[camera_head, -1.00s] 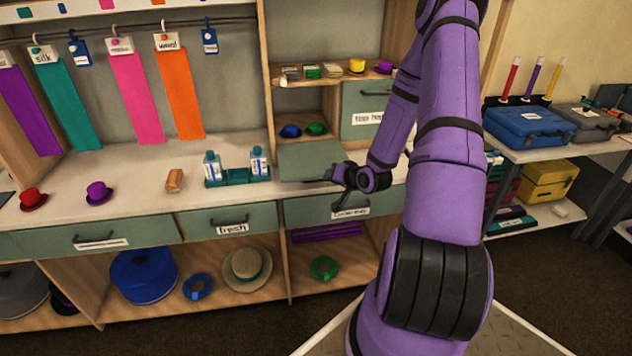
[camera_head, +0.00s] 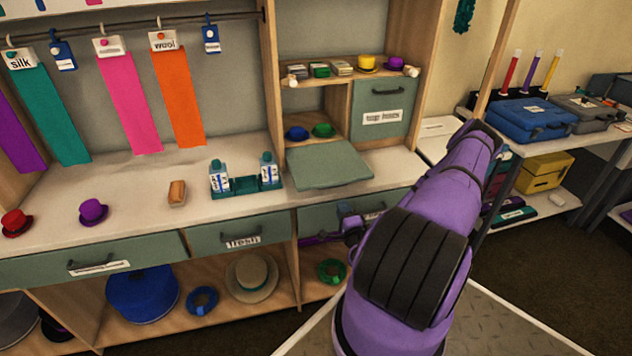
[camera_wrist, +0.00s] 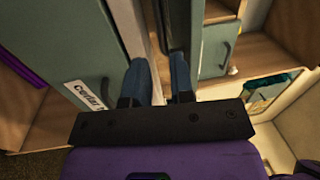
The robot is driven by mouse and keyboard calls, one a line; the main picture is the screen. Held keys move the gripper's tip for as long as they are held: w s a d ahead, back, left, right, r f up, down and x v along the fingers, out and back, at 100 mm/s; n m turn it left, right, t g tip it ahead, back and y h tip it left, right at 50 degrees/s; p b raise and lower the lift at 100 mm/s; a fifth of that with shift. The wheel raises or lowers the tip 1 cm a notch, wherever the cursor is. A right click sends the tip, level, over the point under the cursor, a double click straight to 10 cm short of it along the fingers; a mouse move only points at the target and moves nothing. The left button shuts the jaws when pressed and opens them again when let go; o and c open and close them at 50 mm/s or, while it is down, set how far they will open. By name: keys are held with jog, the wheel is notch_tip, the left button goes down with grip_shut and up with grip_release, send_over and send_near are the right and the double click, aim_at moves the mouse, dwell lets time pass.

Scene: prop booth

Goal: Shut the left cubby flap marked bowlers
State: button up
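The left cubby flap (camera_head: 328,165) is a grey-green panel, folded down and open, lying out over the counter below its cubby. The cubby (camera_head: 335,103) above it is open, with a blue bowler (camera_head: 297,133) and a green bowler (camera_head: 323,130) inside. No bowlers marking is visible on the flap's upturned face. My gripper (camera_head: 346,212) is below the flap, in front of the drawer under the counter, partly hidden by my arm. In the wrist view its two fingers (camera_wrist: 164,75) stand slightly apart with nothing seen between them.
The right cubby's flap (camera_head: 383,107), marked top hats, is shut. A teal holder with bottles (camera_head: 244,186) stands left of the open flap. The drawer (camera_head: 340,214) close to my gripper is shut. Small hats (camera_head: 367,63) and stacked items line the shelf above.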

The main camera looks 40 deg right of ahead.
send_near(326, 167)
jog(key=w+d+f, duration=0.1)
jog(key=w, duration=0.1)
jog(key=w+d+f, duration=0.2)
jog(key=shift+f, duration=0.1)
jog(key=shift+c, duration=0.4)
grip_shut()
